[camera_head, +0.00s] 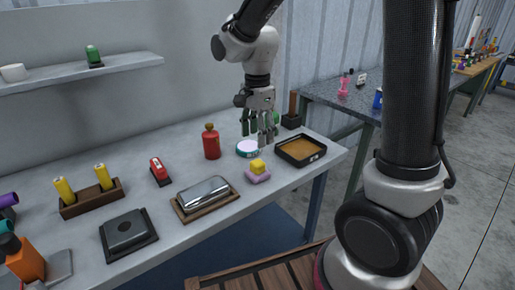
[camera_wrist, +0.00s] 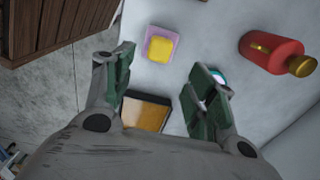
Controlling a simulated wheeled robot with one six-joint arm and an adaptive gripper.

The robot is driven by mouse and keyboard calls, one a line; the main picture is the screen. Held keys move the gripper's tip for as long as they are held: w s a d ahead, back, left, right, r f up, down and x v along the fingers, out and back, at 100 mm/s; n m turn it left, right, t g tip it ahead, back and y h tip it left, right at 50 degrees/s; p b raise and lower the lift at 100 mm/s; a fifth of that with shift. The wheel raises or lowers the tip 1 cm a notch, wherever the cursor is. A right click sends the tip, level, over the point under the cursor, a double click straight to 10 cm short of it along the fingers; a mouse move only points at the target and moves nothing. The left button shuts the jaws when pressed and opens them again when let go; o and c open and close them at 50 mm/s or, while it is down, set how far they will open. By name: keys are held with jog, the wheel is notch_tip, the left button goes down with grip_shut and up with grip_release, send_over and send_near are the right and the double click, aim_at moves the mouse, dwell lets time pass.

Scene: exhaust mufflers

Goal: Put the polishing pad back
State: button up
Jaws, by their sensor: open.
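A yellow block (camera_head: 258,167) sits on a flat purple base (camera_head: 258,178) near the front edge of the grey table; I cannot tell for certain if this is the polishing pad. Both show in the wrist view, the yellow block (camera_wrist: 159,49) on the purple base (camera_wrist: 149,45). A black-rimmed tray (camera_head: 301,160) with a tan inside is to their right, partly hidden by my gripper in the wrist view (camera_wrist: 145,112). A round teal-rimmed disc (camera_head: 247,149) with a pale top lies behind the block. My gripper (camera_head: 262,138) is open, empty and pointing down above the table, near the disc and tray.
A red bottle (camera_head: 212,144) stands left of the disc. A metal piece on a wooden board (camera_head: 204,198), a red tool (camera_head: 160,170), a black square piece (camera_head: 128,232) and a rack with yellow cylinders (camera_head: 92,198) lie further left. A dark block (camera_head: 291,120) stands behind the tray.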

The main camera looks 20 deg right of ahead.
jog(key=s+d+r+n+t, duration=0.2)
jog(key=s+d+r+n, duration=0.3)
jog(key=s+d+n, duration=0.2)
jog(key=s+d+r+n+t, duration=0.2)
jog(key=s+d+r+n, duration=0.4)
jog(key=s, duration=0.6)
jog(key=shift+d+n, duration=0.7)
jog(key=shift+d, duration=0.25)
